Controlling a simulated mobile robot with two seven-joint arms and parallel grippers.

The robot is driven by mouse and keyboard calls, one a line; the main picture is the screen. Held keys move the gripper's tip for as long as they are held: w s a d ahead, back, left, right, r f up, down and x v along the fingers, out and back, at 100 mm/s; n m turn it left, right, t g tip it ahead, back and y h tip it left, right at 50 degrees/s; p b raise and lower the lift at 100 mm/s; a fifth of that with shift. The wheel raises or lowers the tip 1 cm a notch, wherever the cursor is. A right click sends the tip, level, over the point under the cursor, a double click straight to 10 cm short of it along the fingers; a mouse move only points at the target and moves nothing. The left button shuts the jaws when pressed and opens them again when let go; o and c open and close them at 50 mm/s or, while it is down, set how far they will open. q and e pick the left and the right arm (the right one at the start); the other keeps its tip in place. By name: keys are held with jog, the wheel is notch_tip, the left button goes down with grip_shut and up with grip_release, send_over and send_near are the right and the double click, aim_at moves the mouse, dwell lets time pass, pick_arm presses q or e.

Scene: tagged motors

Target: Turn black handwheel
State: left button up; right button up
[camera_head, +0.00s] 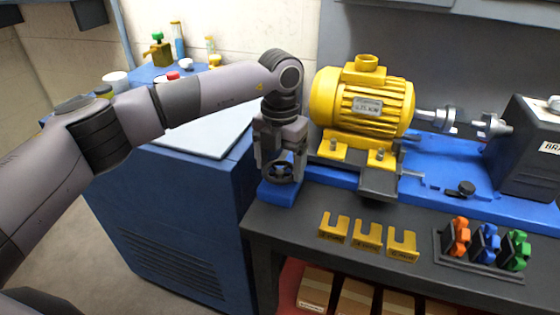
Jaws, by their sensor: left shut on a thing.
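The black handwheel (281,176) is at the left end of the blue base, low in front of the yellow motor. My left gripper (281,162) comes down on it from above, fingers pointing down. It is shut on the handwheel's rim, though the fingers partly cover the wheel. The yellow motor (362,100) stands on the blue base (435,165) to the right of the gripper. Its shaft reaches right toward a dark box. My right gripper does not show.
Yellow slotted shims (367,236) lie on the dark bench (300,222) in front. A rack of orange, blue and green clamps (487,244) stands at right. A blue cabinet (190,215) is at left, with bottles and cups on top. A dark box (530,150) bounds the right.

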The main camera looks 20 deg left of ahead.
aim_at(280, 170)
pick_arm(q)
jog(key=shift+r, duration=0.1)
jog(key=o, duration=1)
notch_tip(280, 170, up, 7)
jog(key=shift+r+b, duration=0.1)
jog(key=shift+b, duration=0.2)
